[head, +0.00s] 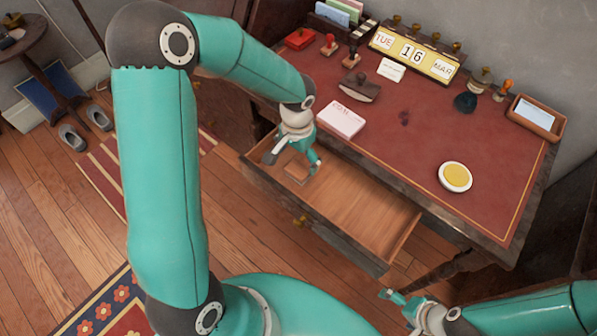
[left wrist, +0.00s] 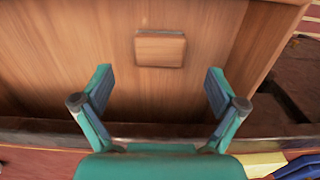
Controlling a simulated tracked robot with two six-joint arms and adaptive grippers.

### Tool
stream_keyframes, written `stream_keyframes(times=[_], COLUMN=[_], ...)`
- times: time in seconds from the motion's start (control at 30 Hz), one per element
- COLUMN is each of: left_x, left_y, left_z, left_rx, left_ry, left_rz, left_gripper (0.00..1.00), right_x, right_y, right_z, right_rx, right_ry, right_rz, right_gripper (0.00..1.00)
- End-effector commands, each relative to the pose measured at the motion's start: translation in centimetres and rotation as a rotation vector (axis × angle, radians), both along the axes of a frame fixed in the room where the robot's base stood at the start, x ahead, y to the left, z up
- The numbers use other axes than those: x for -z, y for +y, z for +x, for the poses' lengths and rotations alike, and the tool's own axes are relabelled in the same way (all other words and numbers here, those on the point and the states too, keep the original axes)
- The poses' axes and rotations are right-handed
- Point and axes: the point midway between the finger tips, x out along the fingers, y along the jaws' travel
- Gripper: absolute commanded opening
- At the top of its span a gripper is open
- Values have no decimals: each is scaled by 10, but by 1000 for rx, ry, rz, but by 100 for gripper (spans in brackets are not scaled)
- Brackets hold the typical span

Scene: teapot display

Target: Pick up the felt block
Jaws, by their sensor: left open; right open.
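A small wood-coloured block (head: 296,173), which I take to be the felt block, lies in the left part of the open desk drawer (head: 357,203). In the left wrist view the block (left wrist: 160,48) lies on the drawer floor, beyond and between the fingertips. My left gripper (head: 292,161) points down into the drawer above the block, its fingers apart and empty. It also shows open in the left wrist view (left wrist: 160,82). My right gripper (head: 398,300) is open and empty in front of the desk, low in the head view.
The drawer front and side walls stand around the block. On the red desk top (head: 415,145) are a pink paper pad (head: 341,119), a rocker blotter (head: 359,87), a yellow round pad (head: 455,177), a calendar (head: 413,54) and several stamps. The drawer's right part is empty.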

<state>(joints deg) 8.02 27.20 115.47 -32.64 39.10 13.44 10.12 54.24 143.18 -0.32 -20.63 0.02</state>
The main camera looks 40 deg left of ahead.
Motion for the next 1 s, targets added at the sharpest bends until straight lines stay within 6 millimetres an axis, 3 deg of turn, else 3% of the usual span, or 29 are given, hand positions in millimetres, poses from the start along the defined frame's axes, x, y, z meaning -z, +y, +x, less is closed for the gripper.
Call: stream_keyframes(times=[0.23,0.5,0.8,0.83,1.0], left_x=[17,53,59,59,59], left_y=[-1,-1,-1,-1,-1], left_z=[0,1,1,1,2], left_rx=[2,1,2,2,2], left_ry=[3,3,0,0,0], left_rz=[-1,-2,-2,-2,-2], left_gripper=[96,96,96,94,66], right_x=[1,2,2,2,2], right_y=[0,0,0,0,0], right_z=[0,0,0,0,0], right_rx=[0,0,0,0,0], right_ry=[0,0,0,0,0], right_rz=[0,0,0,0,0], right_gripper=[100,100,100,100,100])
